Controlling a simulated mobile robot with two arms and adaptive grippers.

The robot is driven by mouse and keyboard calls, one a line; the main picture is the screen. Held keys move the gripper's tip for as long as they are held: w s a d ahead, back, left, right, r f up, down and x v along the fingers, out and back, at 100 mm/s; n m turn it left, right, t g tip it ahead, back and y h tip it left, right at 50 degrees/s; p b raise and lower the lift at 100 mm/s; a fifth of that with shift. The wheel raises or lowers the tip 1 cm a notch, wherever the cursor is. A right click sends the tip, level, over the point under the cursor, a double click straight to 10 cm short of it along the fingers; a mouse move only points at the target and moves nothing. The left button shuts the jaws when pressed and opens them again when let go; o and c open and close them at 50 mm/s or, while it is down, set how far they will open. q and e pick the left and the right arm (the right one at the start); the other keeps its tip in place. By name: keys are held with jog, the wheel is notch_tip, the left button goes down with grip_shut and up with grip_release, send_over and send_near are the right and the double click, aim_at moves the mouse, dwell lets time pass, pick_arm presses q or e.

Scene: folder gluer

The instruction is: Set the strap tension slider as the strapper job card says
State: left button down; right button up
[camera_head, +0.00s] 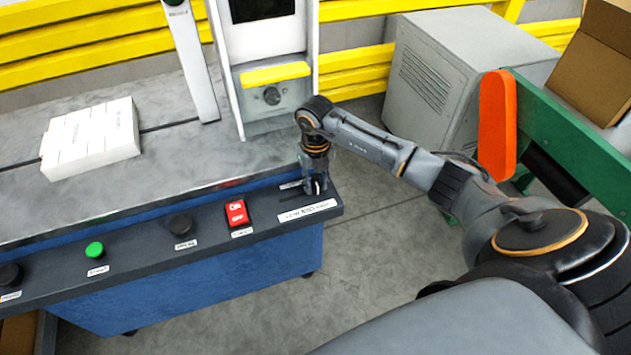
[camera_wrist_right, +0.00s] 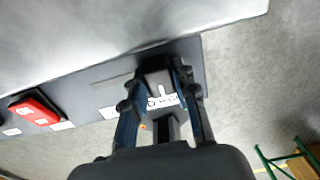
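My right gripper (camera_head: 316,184) points down at the right end of the dark control panel (camera_head: 140,250), over the strap tension slider area. In the right wrist view its two fingers (camera_wrist_right: 162,95) stand apart, one on each side of a dark block and a small white scale. I cannot tell whether they touch it. The slider's knob is mostly hidden by the fingers. A white label strip (camera_head: 308,211) lies just in front, its print too small to read surely. No job card is readable. My left gripper is not in view.
The panel also carries a red switch (camera_head: 237,213), a dark knob (camera_head: 181,225) and a green button (camera_head: 94,249). A white bundle (camera_head: 91,138) lies on the grey table top. A grey cabinet (camera_head: 436,85) and a green frame with an orange part (camera_head: 496,120) stand right.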

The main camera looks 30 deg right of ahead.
aim_at(284, 200)
grip_shut()
jog(key=a, duration=0.2)
jog(key=w+a, duration=0.1)
jog(key=a, duration=0.2)
jog(key=w+a+b, duration=0.1)
jog(key=a, duration=0.2)
jog(key=shift+a, duration=0.1)
jog(key=o, duration=1)
grip_release()
jog(key=shift+a, duration=0.1)
